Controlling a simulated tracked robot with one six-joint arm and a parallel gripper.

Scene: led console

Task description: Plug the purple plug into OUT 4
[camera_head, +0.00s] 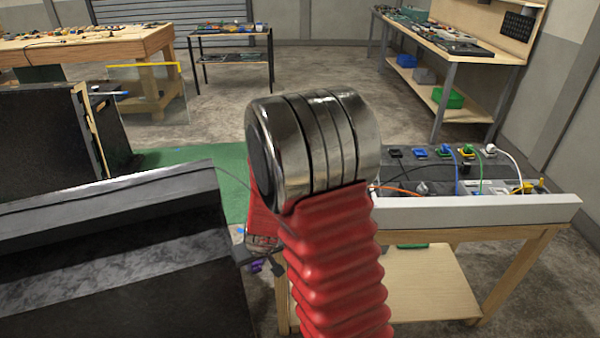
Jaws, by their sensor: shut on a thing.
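My gripper (262,257) shows small and dark just left of my red arm, low in front of the console table and left of it. It is shut on the purple plug (255,267), of which only a small purple part shows. My arm hides much of the gripper. The console (455,187) is a grey unit on a wooden table to the right, apart from the gripper. Black, blue, yellow-green and white plugs stand along its back row. The OUT labels are too small to read, so I cannot tell which socket is OUT 4.
Blue, green, white, orange and black cables cross the console. A white ledge (480,212) runs along its front. The wooden table (450,240) has a lower shelf. Workbenches (90,42) stand behind. A green mat (190,160) lies on the floor.

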